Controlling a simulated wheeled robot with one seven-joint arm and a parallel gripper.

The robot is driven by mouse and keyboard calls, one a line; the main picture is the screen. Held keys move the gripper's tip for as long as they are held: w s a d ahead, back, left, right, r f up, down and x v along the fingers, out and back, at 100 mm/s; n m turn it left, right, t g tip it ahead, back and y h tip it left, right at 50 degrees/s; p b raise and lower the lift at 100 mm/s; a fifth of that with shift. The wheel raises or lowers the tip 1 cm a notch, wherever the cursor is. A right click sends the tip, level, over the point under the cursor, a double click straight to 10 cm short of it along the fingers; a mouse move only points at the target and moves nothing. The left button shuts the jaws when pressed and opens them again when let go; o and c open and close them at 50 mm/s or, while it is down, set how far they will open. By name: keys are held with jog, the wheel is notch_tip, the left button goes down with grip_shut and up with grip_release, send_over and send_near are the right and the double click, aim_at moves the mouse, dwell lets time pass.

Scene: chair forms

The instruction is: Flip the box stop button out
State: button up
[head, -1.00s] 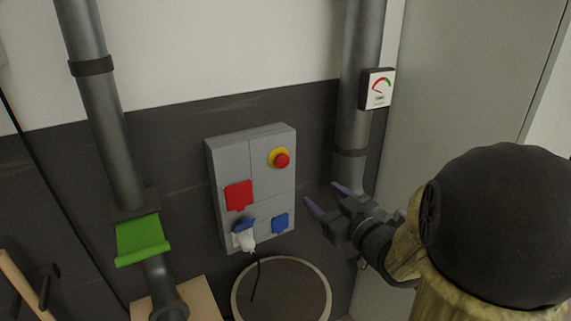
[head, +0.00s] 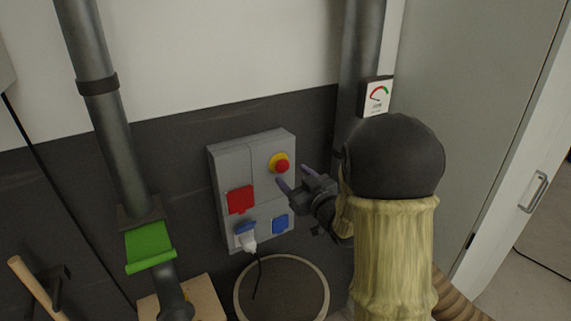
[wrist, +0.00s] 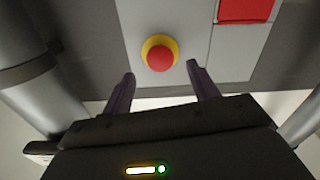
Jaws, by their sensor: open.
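The grey box (head: 227,164) is fixed to the dark lower wall. Its stop button (head: 281,166), red on a yellow ring, sits at the box's upper right. My gripper (head: 291,176) is just right of and slightly below the button in the head view, with its fingers pointing at the box. In the wrist view the red button (wrist: 160,57) lies ahead of the fingers, roughly centred between their tips. My gripper (wrist: 160,78) is open and empty there. The fingers appear apart from the button; the exact gap is hard to tell.
The box also carries a red cover (head: 240,199), a blue socket cover (head: 280,224) and a white plug (head: 248,241) with a hanging cable. Grey pipes (head: 112,150) stand left and right. A round drum (head: 283,290) stands below.

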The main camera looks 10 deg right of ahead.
aim_at(284, 168)
jog(key=p+x, duration=0.1)
jog(key=x, duration=0.4)
grip_shut()
jog(key=shift+s+d+f+b, duration=0.2)
jog(key=shift+s+b, duration=0.25)
jog(key=shift+b, duration=0.1)
jog(key=shift+s+d+b, duration=0.15)
jog(key=shift+s+b, duration=0.15)
jog(key=shift+s, duration=0.1)
jog(key=shift+r, duration=0.1)
